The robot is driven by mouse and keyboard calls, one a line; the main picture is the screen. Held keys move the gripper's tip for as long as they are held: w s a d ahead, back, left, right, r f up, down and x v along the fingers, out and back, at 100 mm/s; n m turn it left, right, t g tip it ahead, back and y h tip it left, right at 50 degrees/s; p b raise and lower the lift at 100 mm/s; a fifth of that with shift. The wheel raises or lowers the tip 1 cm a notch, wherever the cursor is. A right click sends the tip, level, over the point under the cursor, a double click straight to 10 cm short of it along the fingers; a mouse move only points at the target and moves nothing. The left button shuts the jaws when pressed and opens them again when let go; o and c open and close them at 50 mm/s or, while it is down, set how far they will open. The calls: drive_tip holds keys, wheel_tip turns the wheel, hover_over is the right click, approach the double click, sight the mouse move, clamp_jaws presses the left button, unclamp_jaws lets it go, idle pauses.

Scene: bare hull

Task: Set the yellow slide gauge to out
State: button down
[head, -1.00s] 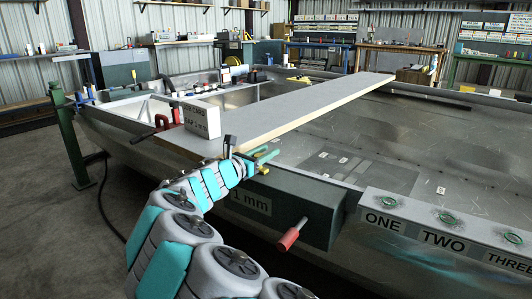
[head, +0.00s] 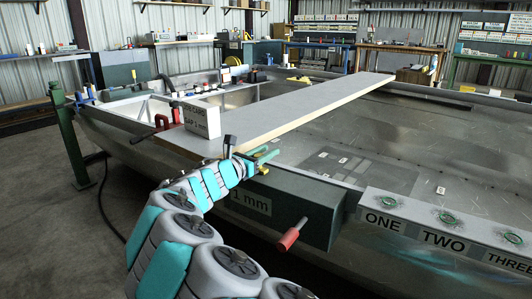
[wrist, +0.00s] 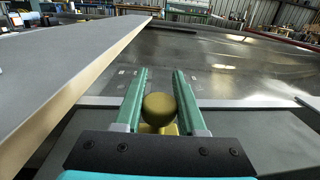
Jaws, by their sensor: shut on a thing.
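The yellow slide gauge shows as a rounded yellow knob (wrist: 160,108) between my fingers in the wrist view. My gripper (wrist: 160,92) is shut on the knob, with one green finger on each side of it. In the head view my gripper (head: 264,158) is at the top edge of the dark box with the 1 mm label, beside the long grey board. Only a small bit of yellow (head: 262,170) shows there. The rest of the gauge is hidden by my fingers and wrist, and I see no mark for its position.
The long grey board (head: 290,107) lies left of my gripper, with a lettered block (head: 202,120) on it. A red-handled lever (head: 291,234) sticks out of the dark box (head: 310,205). A panel labelled ONE, TWO, THREE (head: 440,225) is at the right. The hull floor beyond is mostly clear.

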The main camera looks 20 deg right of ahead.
idle(0.4)
drive_tip(key=shift+w+a+r+p, duration=0.2)
drive_tip(key=shift+w+a+p, duration=0.2)
drive_tip(key=shift+p, duration=0.3)
drive_tip(key=w+a+p, duration=0.3)
drive_tip(key=p, duration=0.1)
drive_tip(key=shift+w, duration=0.3)
drive_tip(key=shift+w+a+f+p, duration=0.15)
drive_tip(key=shift+w+a+p, duration=0.1)
drive_tip(key=shift+p, duration=0.1)
drive_tip(key=shift+c, duration=2.4)
unclamp_jaws()
drive_tip(key=shift+a, duration=0.1)
